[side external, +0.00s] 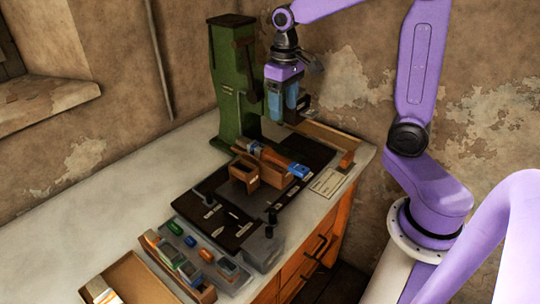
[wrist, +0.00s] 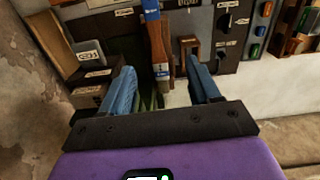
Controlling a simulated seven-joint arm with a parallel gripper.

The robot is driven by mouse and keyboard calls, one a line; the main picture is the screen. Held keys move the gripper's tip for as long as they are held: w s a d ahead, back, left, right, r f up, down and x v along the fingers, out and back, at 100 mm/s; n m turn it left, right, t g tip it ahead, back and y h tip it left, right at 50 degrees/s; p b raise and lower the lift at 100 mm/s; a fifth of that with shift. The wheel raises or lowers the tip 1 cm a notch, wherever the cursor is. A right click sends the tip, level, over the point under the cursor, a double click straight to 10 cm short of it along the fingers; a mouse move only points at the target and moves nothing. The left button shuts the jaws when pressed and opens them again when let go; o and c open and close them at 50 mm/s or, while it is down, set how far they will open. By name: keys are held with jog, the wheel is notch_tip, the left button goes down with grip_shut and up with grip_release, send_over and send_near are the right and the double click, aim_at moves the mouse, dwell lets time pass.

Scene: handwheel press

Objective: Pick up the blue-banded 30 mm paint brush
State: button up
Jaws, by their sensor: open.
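The brush (side external: 277,158) lies raised on a wooden rest on the dark board in front of the green press. It has an orange-brown middle and blue near both ends. In the wrist view the brush (wrist: 157,42) runs lengthwise between the fingers' directions, with blue at its top and a blue-white patch lower down. My gripper (side external: 283,112) is open and points down, above and behind the brush, apart from it. In the wrist view its blue fingers (wrist: 160,68) stand either side of the brush's line, with nothing held. The 30 mm marking cannot be read.
The green press (side external: 228,90) stands close to the left of my gripper. A wooden block (side external: 245,177) sits beside the brush. Trays with small coloured items (side external: 187,255) and an open wooden box (side external: 128,279) lie at the front left. The pale bench (side external: 150,180) is clear on the left.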

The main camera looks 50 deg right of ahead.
send_over(284, 160)
jog(key=f, duration=1.2)
jog(key=shift+w+f, duration=0.1)
jog(key=shift+w, duration=0.1)
jog(key=f, duration=0.3)
jog(key=shift+s+d+f, duration=0.1)
jog(key=shift+s+f, duration=0.1)
jog(key=shift+f, duration=0.9)
grip_shut()
